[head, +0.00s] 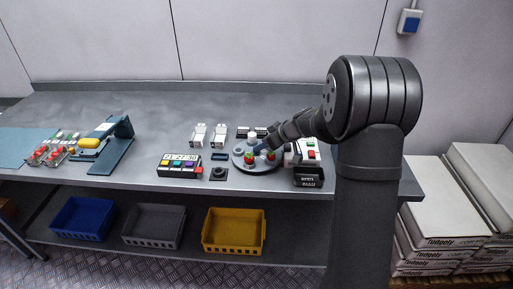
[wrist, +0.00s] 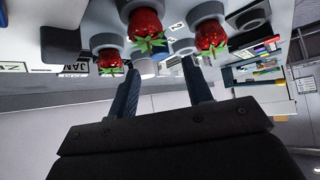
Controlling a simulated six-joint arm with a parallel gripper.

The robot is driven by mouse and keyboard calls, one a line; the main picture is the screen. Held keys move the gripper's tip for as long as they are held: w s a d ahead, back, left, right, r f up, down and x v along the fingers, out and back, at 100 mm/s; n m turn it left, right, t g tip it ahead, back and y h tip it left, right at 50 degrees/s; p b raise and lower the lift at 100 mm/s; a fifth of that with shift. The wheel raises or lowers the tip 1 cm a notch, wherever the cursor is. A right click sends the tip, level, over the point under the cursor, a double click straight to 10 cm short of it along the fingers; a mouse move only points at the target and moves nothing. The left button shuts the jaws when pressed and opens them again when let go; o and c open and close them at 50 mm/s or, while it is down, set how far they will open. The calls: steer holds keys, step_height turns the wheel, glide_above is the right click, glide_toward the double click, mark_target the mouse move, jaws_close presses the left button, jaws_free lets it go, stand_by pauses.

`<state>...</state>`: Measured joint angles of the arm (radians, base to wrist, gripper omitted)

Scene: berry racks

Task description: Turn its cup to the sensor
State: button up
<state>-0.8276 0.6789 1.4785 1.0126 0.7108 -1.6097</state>
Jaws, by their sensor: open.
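A round grey turntable (head: 240,164) stands on the bench, with a white knob (head: 251,139) and red berries in cups around it. In the wrist view, which looks upside down, three strawberries sit in grey cups: a left one (wrist: 110,60), a middle one (wrist: 146,25) and a right one (wrist: 211,36). My gripper (wrist: 160,68) is open, its two dark blue fingers apart near a pale cylinder (wrist: 146,68). In the head view my gripper (head: 263,149) is low over the turntable and partly hides it. I cannot tell which part is the sensor.
A white box with red and green buttons (head: 311,153) stands right of the turntable, a black display (head: 308,177) before it. A panel with coloured buttons (head: 180,167) and a black knob unit (head: 218,173) are left. White clips (head: 198,135) lie behind. A blue stand (head: 118,147) is farther left.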

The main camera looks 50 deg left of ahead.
steer(key=x, duration=0.5)
steer(key=shift+a+f, duration=0.25)
steer(key=shift+a, duration=0.05)
steer(key=shift+c, duration=0.3)
jaws_close()
